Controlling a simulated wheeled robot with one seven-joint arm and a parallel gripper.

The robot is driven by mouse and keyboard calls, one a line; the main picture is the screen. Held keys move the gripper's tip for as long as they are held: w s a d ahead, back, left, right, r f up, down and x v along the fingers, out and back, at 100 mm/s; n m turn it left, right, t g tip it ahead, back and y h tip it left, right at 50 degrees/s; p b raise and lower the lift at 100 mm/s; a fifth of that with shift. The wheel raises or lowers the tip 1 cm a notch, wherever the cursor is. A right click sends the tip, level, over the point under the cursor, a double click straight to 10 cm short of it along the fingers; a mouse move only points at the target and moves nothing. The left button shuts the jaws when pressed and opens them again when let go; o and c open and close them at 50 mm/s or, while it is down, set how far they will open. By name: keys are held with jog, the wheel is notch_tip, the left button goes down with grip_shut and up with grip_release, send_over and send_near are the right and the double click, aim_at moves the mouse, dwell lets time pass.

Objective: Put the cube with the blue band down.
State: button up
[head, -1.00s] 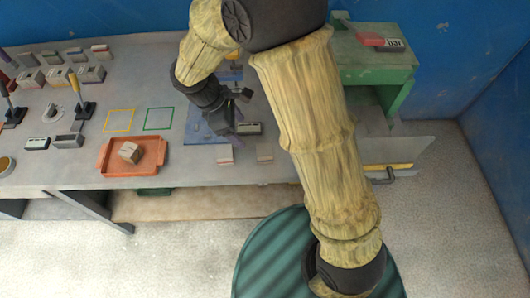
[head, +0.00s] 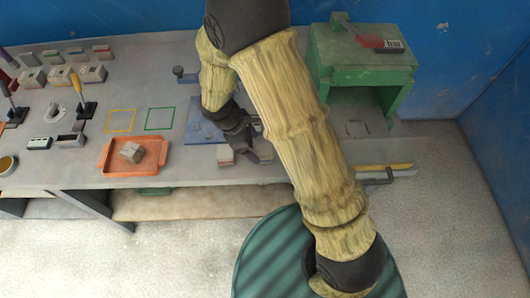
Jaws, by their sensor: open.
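My gripper (head: 256,150) is low over the grey bench, just right of the blue mat. It is dark, and my arm hides part of it. Its jaws are open. I cannot make out a blue band on any cube. A small pale block (head: 225,155) stands just left of the gripper, near the bench's front edge. Another block beside or below the jaws is mostly hidden, so I cannot tell whether they touch it. A grey-brown cube (head: 131,152) sits in the orange tray (head: 117,170), with no blue band visible.
Yellow (head: 120,121) and green (head: 160,118) square outlines on the bench are empty. Several blocks and upright tools stand at the left. A green stand (head: 362,70) is at the back right. A yellow bar (head: 385,167) lies along the right front edge.

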aim_at(260, 150)
jog(key=x, duration=0.4)
jog(key=shift+w+d+f+p, duration=0.1)
jog(key=shift+d+f+p, duration=0.2)
jog(key=shift+p, duration=0.1)
jog(key=shift+r, duration=0.1)
jog(key=shift+c, duration=0.2)
jog(key=c, duration=1.2)
notch_tip(260, 150, up, 9)
jog(key=shift+w+d+b, duration=0.15)
jog(key=shift+b, duration=0.2)
jog(key=shift+s+a+r, duration=0.2)
jog(key=shift+a+r, duration=0.05)
jog(key=shift+r, duration=0.25)
jog(key=shift+d, duration=0.1)
